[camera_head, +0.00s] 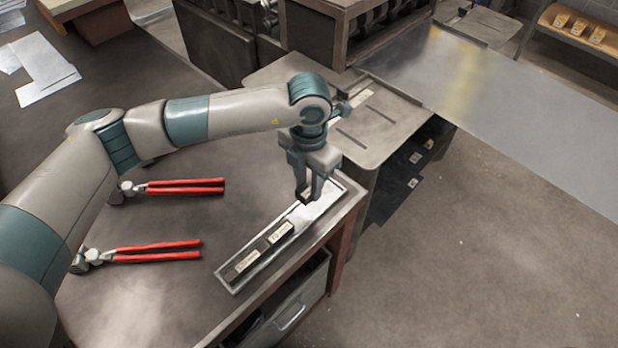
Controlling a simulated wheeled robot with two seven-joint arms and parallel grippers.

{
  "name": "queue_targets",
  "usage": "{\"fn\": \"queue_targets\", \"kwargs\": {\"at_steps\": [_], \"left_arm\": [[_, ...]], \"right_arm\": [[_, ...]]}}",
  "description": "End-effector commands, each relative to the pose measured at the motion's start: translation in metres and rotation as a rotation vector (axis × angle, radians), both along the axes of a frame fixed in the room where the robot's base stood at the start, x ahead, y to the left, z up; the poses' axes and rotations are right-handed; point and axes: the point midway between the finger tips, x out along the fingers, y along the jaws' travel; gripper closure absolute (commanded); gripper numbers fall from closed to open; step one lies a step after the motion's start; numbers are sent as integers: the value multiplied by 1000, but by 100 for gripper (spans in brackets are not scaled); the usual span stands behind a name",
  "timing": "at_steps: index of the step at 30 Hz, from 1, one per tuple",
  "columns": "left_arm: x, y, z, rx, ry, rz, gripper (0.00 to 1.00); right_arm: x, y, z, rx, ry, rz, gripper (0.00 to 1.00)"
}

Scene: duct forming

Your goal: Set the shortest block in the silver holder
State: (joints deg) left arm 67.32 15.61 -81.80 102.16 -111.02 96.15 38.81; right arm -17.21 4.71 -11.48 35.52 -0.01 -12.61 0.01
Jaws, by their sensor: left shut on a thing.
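A long silver tray (226,287) lies diagonally near the right edge of the workbench. Two dark blocks with pale labels lie in it: a near block (247,261) and a middle block (281,232). My left gripper (309,196) points down over the far part of the tray and is shut on a small dark block, mostly hidden by the fingers. I cannot tell whether this block touches the tray floor. The tray's far part beside the fingers looks bare and bright. My right gripper is not in view.
Two red-handled tools, a far one (185,187) and a near one (158,251), lie on the bench left of the tray. A grey machine plate (385,135) with slots stands behind the bench. Metal sheets (40,68) lie at the far left. Open floor is on the right.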

Motion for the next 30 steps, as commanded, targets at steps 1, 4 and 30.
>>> {"fn": "queue_targets", "kwargs": {"at_steps": [1, 4, 30], "left_arm": [[0, 0, -7, 0, 0, 1, 100], [0, 0, -17, -1, 1, 1, 100], [0, 0, -62, -1, -1, 0, 100]], "right_arm": [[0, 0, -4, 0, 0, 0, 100], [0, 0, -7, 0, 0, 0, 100], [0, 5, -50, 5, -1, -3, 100]]}}
